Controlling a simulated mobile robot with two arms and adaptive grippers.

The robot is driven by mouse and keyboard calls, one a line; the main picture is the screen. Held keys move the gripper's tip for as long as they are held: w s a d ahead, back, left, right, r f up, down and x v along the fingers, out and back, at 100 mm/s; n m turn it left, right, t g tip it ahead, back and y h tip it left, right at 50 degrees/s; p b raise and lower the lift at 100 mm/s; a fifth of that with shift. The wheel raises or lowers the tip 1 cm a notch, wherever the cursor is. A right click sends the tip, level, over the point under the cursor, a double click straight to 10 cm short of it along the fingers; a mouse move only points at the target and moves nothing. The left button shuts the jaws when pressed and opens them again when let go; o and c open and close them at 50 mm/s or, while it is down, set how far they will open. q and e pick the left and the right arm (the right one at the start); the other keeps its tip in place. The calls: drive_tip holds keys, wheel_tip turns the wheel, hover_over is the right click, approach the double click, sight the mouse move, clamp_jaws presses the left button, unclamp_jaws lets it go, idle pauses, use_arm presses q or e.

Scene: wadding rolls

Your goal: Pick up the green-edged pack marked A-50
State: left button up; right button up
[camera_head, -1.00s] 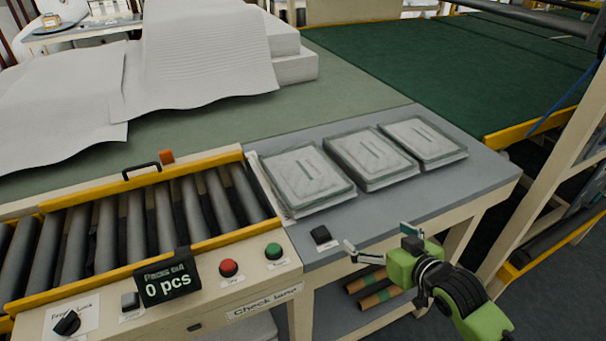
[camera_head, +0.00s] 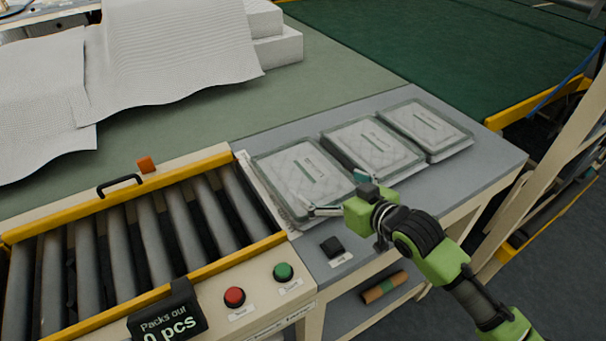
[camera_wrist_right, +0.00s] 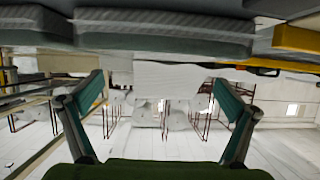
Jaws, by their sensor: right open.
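Three flat, clear-wrapped packs with pale greenish edges lie in a row on the grey table: a left pack (camera_head: 292,181), a middle pack (camera_head: 368,143) and a right pack (camera_head: 428,123). Their labels are too small to read, so I cannot tell which is A-50. My right gripper (camera_head: 336,193) is open and empty at the near edge of the left and middle packs. One finger is by the left pack's near corner; contact is unclear. In the right wrist view the open fingers (camera_wrist_right: 160,105) show nothing between them, with pack edges (camera_wrist_right: 160,32) along the top. My left gripper is out of view.
A roller conveyor (camera_head: 150,232) with yellow rails lies left of the packs. Its front panel has a red button (camera_head: 234,296), a green button (camera_head: 283,271) and a "0 pcs" display (camera_head: 168,320). A black block (camera_head: 333,246) sits at the table's front.

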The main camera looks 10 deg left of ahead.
sight(304, 172)
drive_tip(key=x, duration=0.4)
drive_tip(key=shift+w+a+f, duration=0.1)
drive_tip(key=shift+w+a, duration=0.2)
drive_tip(key=p+x, duration=0.2)
drive_tip(key=x, duration=0.2)
drive_tip(key=shift+w+a, duration=0.15)
drive_tip(key=shift+a, duration=0.1)
drive_tip(key=shift+w+a, duration=0.1)
drive_tip(key=shift+w, duration=0.05)
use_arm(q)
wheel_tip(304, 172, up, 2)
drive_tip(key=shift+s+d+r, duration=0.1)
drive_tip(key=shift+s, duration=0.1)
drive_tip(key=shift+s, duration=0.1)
use_arm(e)
drive_tip(key=c, duration=1)
